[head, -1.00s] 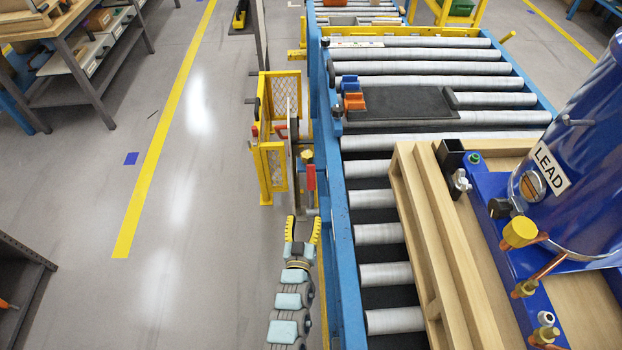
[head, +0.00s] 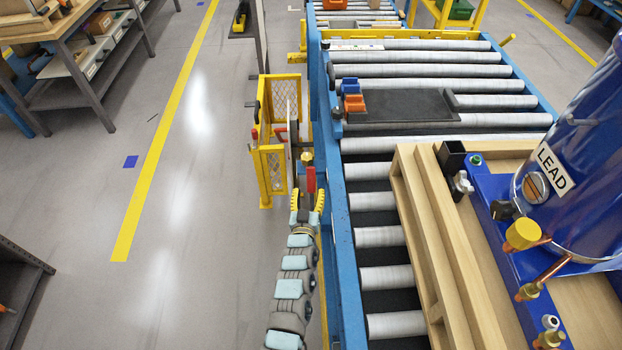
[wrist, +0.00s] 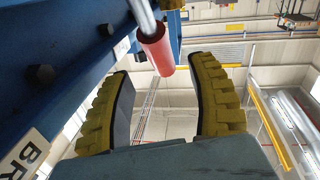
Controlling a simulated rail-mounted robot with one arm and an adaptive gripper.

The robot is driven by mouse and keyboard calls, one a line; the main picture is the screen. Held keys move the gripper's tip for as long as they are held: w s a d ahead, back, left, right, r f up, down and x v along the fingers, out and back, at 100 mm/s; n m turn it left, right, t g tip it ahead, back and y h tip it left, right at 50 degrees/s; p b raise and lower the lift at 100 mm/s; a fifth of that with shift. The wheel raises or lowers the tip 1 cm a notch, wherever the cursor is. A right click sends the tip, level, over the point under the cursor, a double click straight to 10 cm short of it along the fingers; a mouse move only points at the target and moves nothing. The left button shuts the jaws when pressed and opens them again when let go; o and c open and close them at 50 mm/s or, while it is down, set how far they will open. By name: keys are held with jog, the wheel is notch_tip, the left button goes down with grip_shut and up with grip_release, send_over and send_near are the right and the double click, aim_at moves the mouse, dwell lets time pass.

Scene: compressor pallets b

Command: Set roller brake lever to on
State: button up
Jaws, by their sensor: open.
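The brake lever has a red grip (head: 311,179), seen in the head view beside the blue conveyor rail. In the wrist view the red grip (wrist: 155,53) hangs at the end of a grey metal rod, ahead of and between my finger pads. My gripper (head: 307,198) is open, with its yellow ridged fingers just below the red grip in the head view. In the wrist view the fingers (wrist: 160,85) are apart and hold nothing. A label reading "BR" (wrist: 22,160) is partly cut off at the lower left of the wrist view.
The blue conveyor frame (head: 345,240) runs close along the right of my arm. A wooden pallet (head: 430,220) with a blue tank marked "LEAD" (head: 575,150) sits on the rollers. A yellow mesh guard (head: 272,170) stands just left of the lever. Open floor lies farther left.

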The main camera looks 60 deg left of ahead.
aim_at(310, 183)
jog(key=shift+b+x, duration=0.65)
jog(key=shift+x, duration=2.5)
grip_shut()
